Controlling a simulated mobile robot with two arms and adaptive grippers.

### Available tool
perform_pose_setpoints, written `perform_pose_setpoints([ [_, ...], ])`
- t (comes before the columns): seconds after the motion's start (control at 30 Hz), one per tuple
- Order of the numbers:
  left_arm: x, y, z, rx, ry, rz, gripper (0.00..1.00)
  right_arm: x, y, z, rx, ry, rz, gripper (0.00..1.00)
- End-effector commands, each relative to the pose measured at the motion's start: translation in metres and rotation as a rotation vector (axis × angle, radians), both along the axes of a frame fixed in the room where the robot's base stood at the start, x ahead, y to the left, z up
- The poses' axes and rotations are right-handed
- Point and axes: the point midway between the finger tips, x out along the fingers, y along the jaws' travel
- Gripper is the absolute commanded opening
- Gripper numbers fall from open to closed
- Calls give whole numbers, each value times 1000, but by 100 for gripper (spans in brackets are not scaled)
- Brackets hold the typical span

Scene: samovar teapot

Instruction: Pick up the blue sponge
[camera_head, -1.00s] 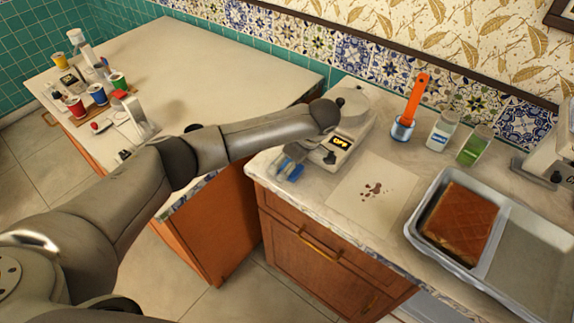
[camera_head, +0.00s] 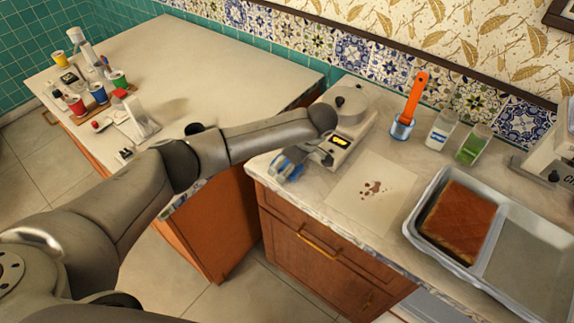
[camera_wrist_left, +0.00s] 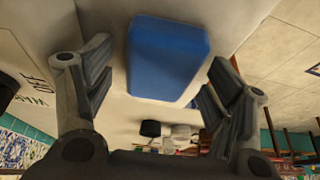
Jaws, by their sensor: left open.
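The blue sponge (camera_head: 287,167) lies at the left end of the stone-topped counter, near its front edge, partly hidden by my left gripper (camera_head: 292,162). In the left wrist view, the sponge (camera_wrist_left: 167,60) is a plain blue block on the pale countertop. The fingers of my left gripper (camera_wrist_left: 160,68) stand apart on either side of it, with a visible gap at each side. The left gripper is open and holds nothing. My right gripper is not in view.
A white device with a lit display (camera_head: 340,141) stands close behind and right of the left gripper. A pale sheet with brown stains (camera_head: 395,180) lies further right. A tray with a brown slab (camera_head: 416,238) stands at the right. An orange-handled tool and two jars stand behind.

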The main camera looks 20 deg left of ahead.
Motion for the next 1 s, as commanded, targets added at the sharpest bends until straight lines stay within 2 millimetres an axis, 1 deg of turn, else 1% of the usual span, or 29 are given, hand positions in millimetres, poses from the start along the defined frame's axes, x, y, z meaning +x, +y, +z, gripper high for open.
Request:
perform_pose_setpoints([
  [0.17, 0, 0, 0, 0, 0, 0, 77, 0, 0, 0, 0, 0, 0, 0],
  [0.2, 0, 0, 0, 0, 0, 0, 76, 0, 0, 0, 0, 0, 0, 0],
  [0.5, 0, 0, -1, 0, 0, 0, 37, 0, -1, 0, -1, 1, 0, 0],
  [0.53, 0, 0, -1, 0, 0, 0, 35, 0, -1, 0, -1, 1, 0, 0],
  [0.83, -1, 0, -2, 0, 2, 0, 35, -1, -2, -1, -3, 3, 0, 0],
  [1.0, 0, 0, 0, 0, 1, -1, 35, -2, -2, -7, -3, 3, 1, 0],
])
